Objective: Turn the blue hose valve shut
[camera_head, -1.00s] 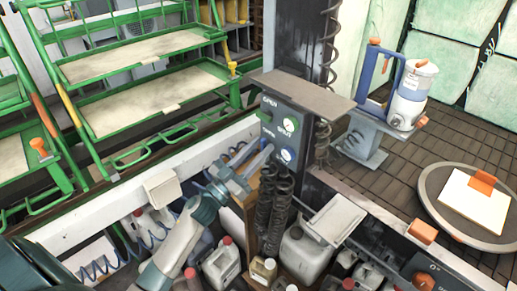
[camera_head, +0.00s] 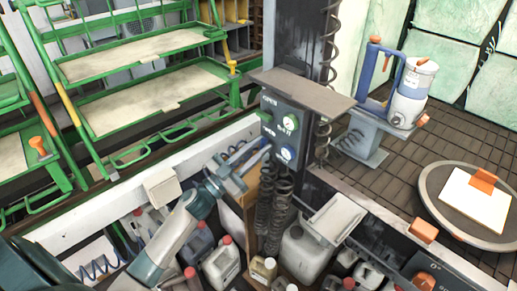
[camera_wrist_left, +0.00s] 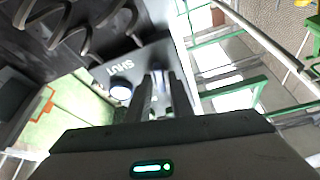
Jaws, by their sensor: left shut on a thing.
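My left gripper (camera_head: 257,156) reaches up from the lower left to the dark control panel (camera_head: 284,121) on the column. It is shut on the blue hose valve (camera_head: 247,161), a slim blue bar at the panel's lower left. In the left wrist view, both fingers (camera_wrist_left: 160,98) close around a pale bluish piece, mostly hidden between them. The word SHUT shows upside down on the panel just beyond the fingers. In the head view, OPEN is lettered at the panel's top left. My right gripper is not in view.
Two round gauges sit on the panel, the lower one (camera_head: 288,152) close to my gripper. A grey shelf (camera_head: 303,88) juts out above. Black coiled hoses (camera_head: 272,210) hang below. Jugs (camera_head: 222,262) stand beneath my arm. Green racks (camera_head: 150,90) stand at left.

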